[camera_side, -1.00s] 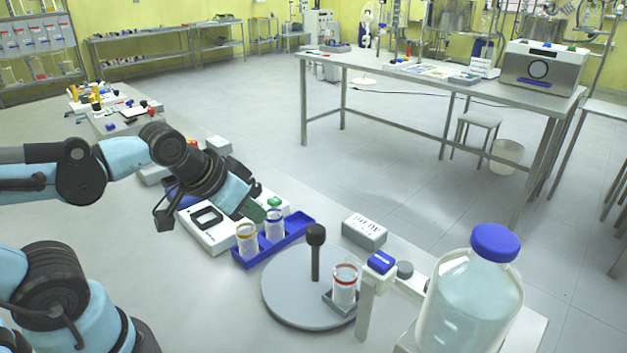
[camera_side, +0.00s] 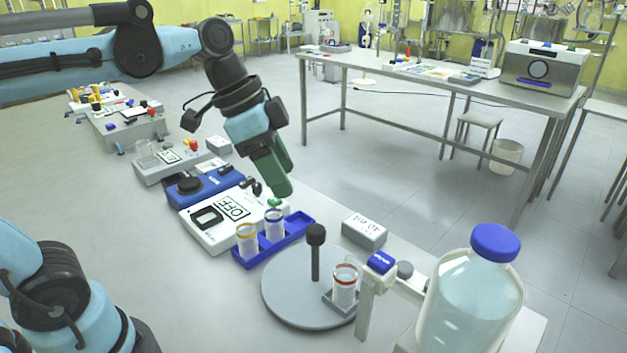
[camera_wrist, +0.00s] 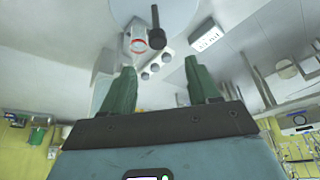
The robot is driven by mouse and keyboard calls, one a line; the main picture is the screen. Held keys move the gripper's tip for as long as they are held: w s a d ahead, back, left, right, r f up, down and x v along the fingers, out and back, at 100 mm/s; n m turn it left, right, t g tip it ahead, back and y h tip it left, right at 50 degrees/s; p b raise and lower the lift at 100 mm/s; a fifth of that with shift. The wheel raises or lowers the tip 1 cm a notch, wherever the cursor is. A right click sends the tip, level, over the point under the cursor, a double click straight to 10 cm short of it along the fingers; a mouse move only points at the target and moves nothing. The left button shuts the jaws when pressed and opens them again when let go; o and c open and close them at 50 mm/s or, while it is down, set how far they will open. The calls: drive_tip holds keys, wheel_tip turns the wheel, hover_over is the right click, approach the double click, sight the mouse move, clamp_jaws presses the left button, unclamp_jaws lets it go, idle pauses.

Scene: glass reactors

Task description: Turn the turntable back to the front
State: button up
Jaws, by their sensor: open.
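The turntable (camera_side: 285,300) is a flat grey disc on the bench in the lower middle of the side view. A dark upright knob (camera_side: 316,255) stands on it. A small glass beaker with a red band (camera_side: 345,286) sits in a holder at the disc's right edge. My gripper (camera_side: 283,192) is raised above the blue rack, behind and left of the knob, with green fingers apart and nothing between them. In the wrist view, the fingers (camera_wrist: 162,85) are spread, and the knob (camera_wrist: 157,38) and red-banded beaker (camera_wrist: 138,44) show beyond them.
A blue rack (camera_side: 296,228) with two beakers stands behind the disc. A white device with an OFF display (camera_side: 232,207) is left of it. A post with a blue button (camera_side: 381,262) and a large blue-capped bottle (camera_side: 476,290) stand right. A grey labelled box (camera_side: 364,231) is behind.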

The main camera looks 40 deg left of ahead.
sight(314, 228)
drive_tip(key=shift+m, duration=0.3)
drive_tip(key=x, duration=1.1)
drive_tip(key=shift+w+d+f, duration=0.1)
drive_tip(key=shift+d+f, duration=0.1)
drive_tip(key=shift+d, duration=0.2)
clamp_jaws()
